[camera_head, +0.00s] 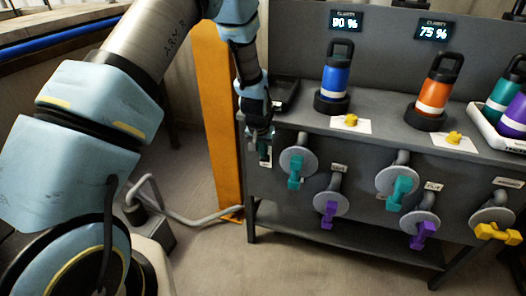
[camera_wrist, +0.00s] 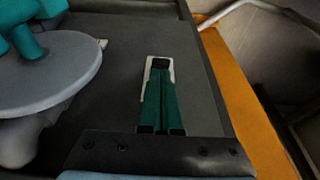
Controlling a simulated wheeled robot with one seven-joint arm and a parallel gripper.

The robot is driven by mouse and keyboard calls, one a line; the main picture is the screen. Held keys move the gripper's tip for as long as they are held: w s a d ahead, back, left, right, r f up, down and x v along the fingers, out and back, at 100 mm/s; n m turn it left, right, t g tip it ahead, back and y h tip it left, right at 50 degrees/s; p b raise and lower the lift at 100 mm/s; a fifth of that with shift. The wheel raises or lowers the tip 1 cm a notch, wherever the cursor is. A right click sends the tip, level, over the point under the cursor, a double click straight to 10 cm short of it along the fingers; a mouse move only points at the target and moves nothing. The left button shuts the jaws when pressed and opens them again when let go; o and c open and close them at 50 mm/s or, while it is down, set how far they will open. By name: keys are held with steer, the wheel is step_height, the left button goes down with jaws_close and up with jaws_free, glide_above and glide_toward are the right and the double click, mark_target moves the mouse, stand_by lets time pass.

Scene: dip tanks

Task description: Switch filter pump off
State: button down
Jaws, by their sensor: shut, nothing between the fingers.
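My gripper (camera_wrist: 161,82) shows in the wrist view with its two green fingers shut side by side and nothing between them. Its tips are in front of a small pale-rimmed switch plate (camera_wrist: 147,75) on the dark panel. The dark top of the plate's middle shows; the fingers cover the lower part, so I cannot tell the switch's position or whether the tips touch it. In the head view my gripper (camera_head: 265,155) is at the left end of the tank stand's front panel, beside the leftmost teal-handled valve (camera_head: 296,166).
Teal, purple and yellow valve handles (camera_head: 401,190) stick out along the panel. Blue (camera_head: 335,78) and orange (camera_head: 436,93) bottles stand on top, below displays reading percentages. An orange post (camera_head: 218,120) stands left of the stand. Grey floor is clear in front.

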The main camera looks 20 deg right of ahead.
steer(key=shift+s+a+f+t+b, duration=0.15)
steer(key=shift+t+b, duration=0.15)
steer(key=shift+b, duration=0.3)
